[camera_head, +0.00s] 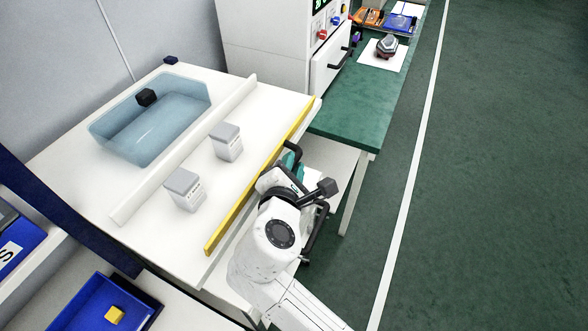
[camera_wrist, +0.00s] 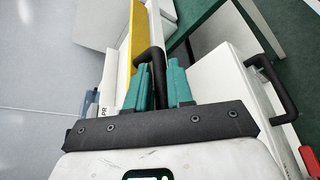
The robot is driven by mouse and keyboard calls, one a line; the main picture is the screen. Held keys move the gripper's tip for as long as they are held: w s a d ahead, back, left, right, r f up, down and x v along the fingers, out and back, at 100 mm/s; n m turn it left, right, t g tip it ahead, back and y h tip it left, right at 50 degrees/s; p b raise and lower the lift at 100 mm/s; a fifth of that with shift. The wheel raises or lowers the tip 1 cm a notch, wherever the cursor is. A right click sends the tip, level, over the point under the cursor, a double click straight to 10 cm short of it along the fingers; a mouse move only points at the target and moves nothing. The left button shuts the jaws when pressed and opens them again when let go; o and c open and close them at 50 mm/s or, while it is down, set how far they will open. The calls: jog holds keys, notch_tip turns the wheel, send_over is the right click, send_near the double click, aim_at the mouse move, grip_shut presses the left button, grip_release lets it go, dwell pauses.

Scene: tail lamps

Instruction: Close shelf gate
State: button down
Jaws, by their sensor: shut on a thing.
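The shelf gate (camera_head: 262,175) shows as a long yellow strip along the front edge of the white shelf top (camera_head: 165,220). The yellow strip also shows in the wrist view (camera_wrist: 117,60), running away from me. A black bar handle (camera_wrist: 153,57) sits beside it. My gripper (camera_wrist: 157,68) has its teal fingers on either side of this handle and is shut on it.
Two grey boxes (camera_head: 227,142) (camera_head: 185,190) stand behind the gate. A white divider (camera_head: 185,150) and a blue tub (camera_head: 150,120) with a black cube lie beyond. A second black handle (camera_wrist: 272,85) is close on the right. A green bench (camera_head: 355,115) adjoins; floor at right is clear.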

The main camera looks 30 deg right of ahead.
jog(key=shift+w+a+r+n+g, duration=0.25)
jog(key=shift+r+n+g, duration=0.25)
jog(key=shift+n, duration=0.3)
jog(key=shift+f, duration=0.1)
jog(key=c, duration=1.1)
grip_release()
jog(key=b+v, duration=0.1)
jog(key=v, duration=0.9)
jog(key=shift+s+a+b, duration=0.2)
jog(key=shift+a+b, duration=0.05)
jog(key=shift+b, duration=0.1)
